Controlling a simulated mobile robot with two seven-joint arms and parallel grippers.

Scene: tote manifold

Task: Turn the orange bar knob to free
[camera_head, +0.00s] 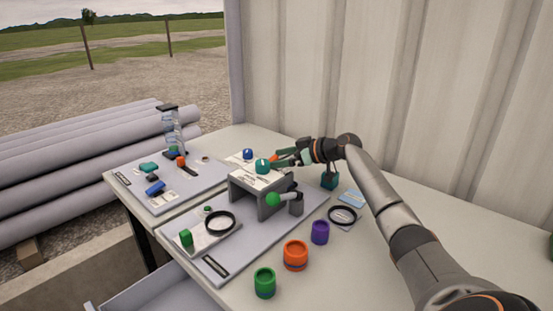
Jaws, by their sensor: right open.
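My right gripper (278,158) reaches in from the right, over the back of the middle grey board. Its jaws are open. A small orange bar-like piece (275,158) shows at its fingertips, partly hidden by the fingers. It looks like the bar knob, but I cannot tell whether the fingers touch it or which way it points. A teal knob (262,166) on the grey bridge block (252,188) is just in front and to the left. Another small orange piece (181,161) sits on the left board. My left gripper is not in view.
A green ball (272,200) juts from the bridge's front. Orange (295,255), green (265,282) and purple (320,232) cups stand along the front. A black ring (342,215) lies at right. The corrugated wall (350,90) is close behind; the table's right side is mostly clear.

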